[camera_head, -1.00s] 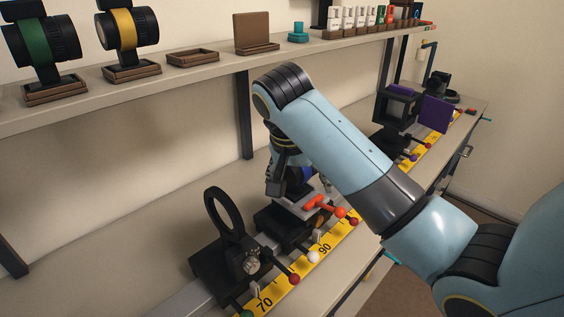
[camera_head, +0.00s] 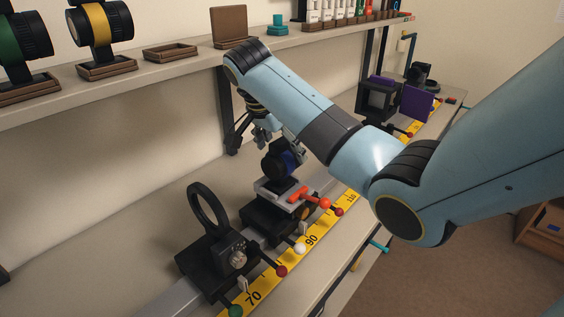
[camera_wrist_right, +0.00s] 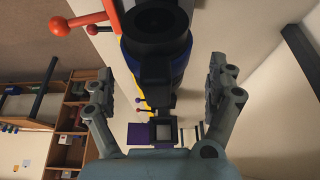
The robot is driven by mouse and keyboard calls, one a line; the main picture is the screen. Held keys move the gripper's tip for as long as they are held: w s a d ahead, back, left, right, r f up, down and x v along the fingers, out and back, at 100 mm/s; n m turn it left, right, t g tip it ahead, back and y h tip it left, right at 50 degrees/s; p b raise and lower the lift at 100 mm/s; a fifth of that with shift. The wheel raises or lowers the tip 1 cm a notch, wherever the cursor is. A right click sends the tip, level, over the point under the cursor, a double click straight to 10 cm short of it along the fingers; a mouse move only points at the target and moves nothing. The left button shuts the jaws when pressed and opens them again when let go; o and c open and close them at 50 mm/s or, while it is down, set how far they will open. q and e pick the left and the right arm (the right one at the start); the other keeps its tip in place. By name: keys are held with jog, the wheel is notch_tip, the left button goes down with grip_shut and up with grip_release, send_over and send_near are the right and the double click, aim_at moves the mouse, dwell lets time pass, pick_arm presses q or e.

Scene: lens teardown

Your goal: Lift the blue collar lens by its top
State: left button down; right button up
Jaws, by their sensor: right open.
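The blue collar lens (camera_head: 279,164) is a black barrel with a blue band, standing on a carriage (camera_head: 272,190) with an orange lever on the rail. In the right wrist view the lens (camera_wrist_right: 155,28) is at the top centre, its blue collar (camera_wrist_right: 182,66) partly showing. My right gripper (camera_head: 262,134) is open and empty, just above and to the left of the lens in the head view. In the right wrist view its fingers (camera_wrist_right: 160,86) are spread wide, one on each side of the lens line, not touching it. My left gripper is not in view.
A black ring holder (camera_head: 208,208) stands on the rail in front. A yellow scale (camera_head: 311,240) runs along the rail. Farther back is a holder with a purple plate (camera_head: 416,103). A shelf (camera_head: 120,97) above holds green and yellow collar lenses and wooden trays.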

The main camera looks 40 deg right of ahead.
aim_at(286, 156)
jog(key=x, duration=0.3)
jog(key=shift+d+f, duration=0.2)
jog(key=shift+s, duration=0.1)
jog(key=shift+c, duration=0.4)
jog(key=c, duration=1.6)
